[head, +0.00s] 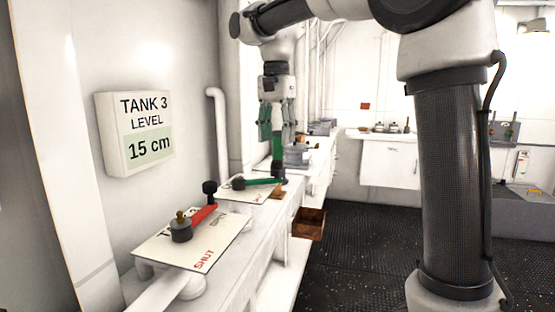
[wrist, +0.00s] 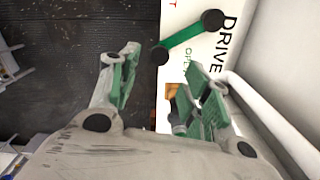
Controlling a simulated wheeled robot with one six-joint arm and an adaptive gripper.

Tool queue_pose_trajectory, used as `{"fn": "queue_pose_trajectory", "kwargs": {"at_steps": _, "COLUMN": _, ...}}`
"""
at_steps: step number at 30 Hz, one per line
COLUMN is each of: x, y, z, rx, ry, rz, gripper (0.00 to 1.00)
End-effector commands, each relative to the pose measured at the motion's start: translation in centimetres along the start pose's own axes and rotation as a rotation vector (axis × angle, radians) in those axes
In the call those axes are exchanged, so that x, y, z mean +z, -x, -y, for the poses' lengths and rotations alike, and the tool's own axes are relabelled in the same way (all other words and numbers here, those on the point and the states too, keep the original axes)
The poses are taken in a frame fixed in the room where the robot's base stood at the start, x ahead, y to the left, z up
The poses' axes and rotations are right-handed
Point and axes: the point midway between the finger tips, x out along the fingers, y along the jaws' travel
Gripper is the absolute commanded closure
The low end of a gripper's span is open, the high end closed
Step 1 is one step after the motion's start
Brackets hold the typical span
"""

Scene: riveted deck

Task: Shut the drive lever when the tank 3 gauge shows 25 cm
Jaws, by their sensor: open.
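The tank 3 gauge (head: 135,135) on the left wall reads 15 cm. The drive lever is a green bar with dark round ends; it shows in the wrist view (wrist: 186,36) on a white plate (wrist: 222,50) lettered DRIVE, with part of OPEN legible. In the head view the green lever (head: 262,182) lies on the farther plate along the bench. My gripper (head: 273,135) points down over that area, with green-padded fingers. In the wrist view my gripper (wrist: 160,88) is open and empty, its fingers apart and the lever ahead of them, not between them.
A nearer plate (head: 190,248) carries a red lever (head: 203,214) and the word SHUT. A brown open box (head: 309,223) stands beside the bench. A white pipe (head: 218,130) runs up the wall. Dark floor (head: 370,245) to the right is clear.

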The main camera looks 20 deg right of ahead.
Motion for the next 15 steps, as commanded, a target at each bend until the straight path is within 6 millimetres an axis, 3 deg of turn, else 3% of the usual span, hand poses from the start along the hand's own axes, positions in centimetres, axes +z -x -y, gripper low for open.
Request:
{"fn": "queue_pose_trajectory", "kwargs": {"at_steps": 9, "x": 0.0, "y": -5.2, "z": -0.1, "rx": 0.001, "ry": 0.002, "rz": 0.001, "gripper": 0.52}}
{"fn": "queue_pose_trajectory", "kwargs": {"at_steps": 15, "x": 0.0, "y": -6.8, "z": -0.1, "rx": -0.001, "ry": 0.002, "rz": 0.000, "gripper": 0.52}}
